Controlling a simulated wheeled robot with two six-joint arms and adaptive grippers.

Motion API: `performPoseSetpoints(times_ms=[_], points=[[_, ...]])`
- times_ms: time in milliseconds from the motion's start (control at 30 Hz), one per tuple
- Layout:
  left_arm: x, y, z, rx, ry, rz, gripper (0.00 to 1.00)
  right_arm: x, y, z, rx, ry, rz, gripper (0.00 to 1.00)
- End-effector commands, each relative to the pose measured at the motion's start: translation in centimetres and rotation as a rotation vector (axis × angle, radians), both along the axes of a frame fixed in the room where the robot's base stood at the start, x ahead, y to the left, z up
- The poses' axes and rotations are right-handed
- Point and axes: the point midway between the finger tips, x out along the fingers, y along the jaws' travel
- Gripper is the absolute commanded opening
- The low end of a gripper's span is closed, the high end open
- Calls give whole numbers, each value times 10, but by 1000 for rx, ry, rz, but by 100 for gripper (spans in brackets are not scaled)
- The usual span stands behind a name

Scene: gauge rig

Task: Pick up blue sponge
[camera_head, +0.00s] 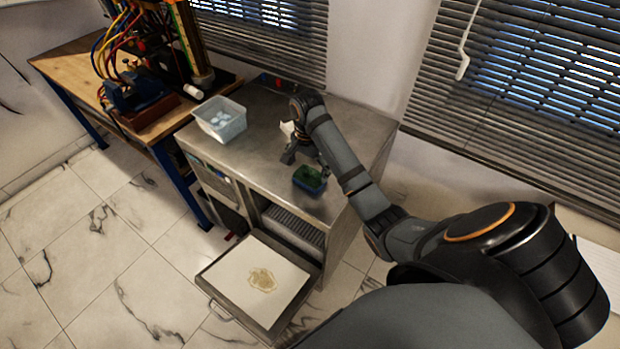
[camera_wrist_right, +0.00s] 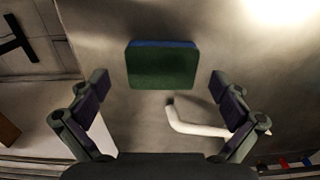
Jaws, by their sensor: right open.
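The blue sponge (camera_head: 309,180) has a dark green top and lies on the metal counter (camera_head: 262,150), near its front edge. In the right wrist view the sponge (camera_wrist_right: 162,68) lies ahead of the fingertips, roughly centred between them, green face toward the camera and a blue edge along its far side. My right gripper (camera_head: 298,154) is over the counter, just behind the sponge. In the right wrist view the gripper (camera_wrist_right: 158,88) is open, with nothing between its fingers. My left gripper is not in view.
A white bent pipe-like piece (camera_wrist_right: 195,127) is close to the right finger. A clear tub (camera_head: 220,121) stands at the counter's left. An open drawer (camera_head: 255,283) with a stained white surface juts out below. A wooden bench (camera_head: 75,62) with hoses stands left.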

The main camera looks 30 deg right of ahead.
Motion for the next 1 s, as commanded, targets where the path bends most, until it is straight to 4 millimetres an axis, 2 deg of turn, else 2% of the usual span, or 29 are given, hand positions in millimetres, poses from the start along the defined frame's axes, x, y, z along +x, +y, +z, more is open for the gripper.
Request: performPoseSetpoints(times_ms=[33,133,267,467,633,1000], points=[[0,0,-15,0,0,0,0,1,0,-15,1,1,0,100],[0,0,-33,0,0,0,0,2,0,-32,0,0,0,100],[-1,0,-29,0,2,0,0,2,0,-44,2,2,0,100],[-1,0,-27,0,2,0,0,2,0,-44,1,0,1,100],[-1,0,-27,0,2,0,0,2,0,-44,0,0,1,78],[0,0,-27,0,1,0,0,2,0,-43,0,0,0,78]])
